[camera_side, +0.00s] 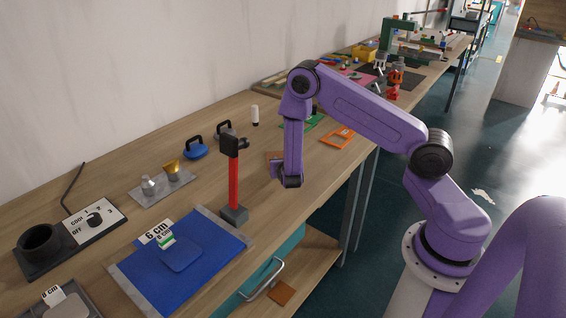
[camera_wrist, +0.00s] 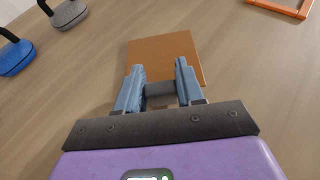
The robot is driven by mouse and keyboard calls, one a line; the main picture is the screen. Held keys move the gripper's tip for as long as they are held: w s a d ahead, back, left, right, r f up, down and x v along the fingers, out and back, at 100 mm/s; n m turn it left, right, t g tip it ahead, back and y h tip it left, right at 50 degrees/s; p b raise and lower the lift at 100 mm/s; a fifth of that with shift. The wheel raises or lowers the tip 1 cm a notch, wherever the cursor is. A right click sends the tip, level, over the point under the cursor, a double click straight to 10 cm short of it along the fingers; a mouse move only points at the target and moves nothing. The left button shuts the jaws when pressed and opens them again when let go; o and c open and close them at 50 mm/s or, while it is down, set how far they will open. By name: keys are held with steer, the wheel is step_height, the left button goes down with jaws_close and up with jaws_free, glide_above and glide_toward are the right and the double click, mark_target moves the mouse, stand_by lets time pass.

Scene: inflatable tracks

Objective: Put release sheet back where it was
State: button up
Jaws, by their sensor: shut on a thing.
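A flat brown square, which I take to be the release sheet (camera_wrist: 170,48), lies just beyond my gripper (camera_wrist: 160,67) in the wrist view. A small grey block (camera_wrist: 160,89) sits at its near edge, between my two fingers, and the fingers are closed on it. In the side view my gripper (camera_side: 288,183) points down low over the wooden bench, and part of the brown sheet (camera_side: 273,156) shows behind it. The arm hides the rest. I cannot tell whether the sheet touches the bench or is slightly raised.
A red post (camera_side: 235,182) with a black head stands left of my gripper, close by. A blue mat (camera_side: 200,275) lies in front. Blue (camera_side: 195,150) and grey (camera_side: 222,130) handled weights stand behind left. An orange frame (camera_side: 338,137) lies to the right. Another brown square (camera_side: 281,292) lies on the lower shelf.

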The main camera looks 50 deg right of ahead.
steer(key=shift+f, duration=0.15)
steer(key=o, duration=1.1)
steer(key=shift+s+a+r, duration=0.1)
steer(key=shift+a+r, duration=0.1)
steer(key=shift+r, duration=0.05)
steer(key=v, duration=1.1)
steer(key=shift+s+a, duration=0.1)
steer(key=shift+s, duration=0.1)
steer(key=s+r+m+g+h, duration=0.1)
steer(key=s+r+m+g, duration=0.1)
steer(key=s+r+m, duration=0.3)
steer(key=s+a+r+m+g+y, duration=0.3)
steer(key=s+a+r+m+y, duration=0.1)
steer(key=s, duration=0.7)
steer(key=s+a+r+m+g+y, duration=0.4)
steer(key=s+a, duration=0.4)
steer(key=s, duration=0.3)
steer(key=r+m+y, duration=0.1)
steer(key=y, duration=0.1)
steer(key=shift+s+a+r+y, duration=0.2)
steer(key=shift+s+a+y, duration=0.1)
steer(key=shift+a+y, duration=0.1)
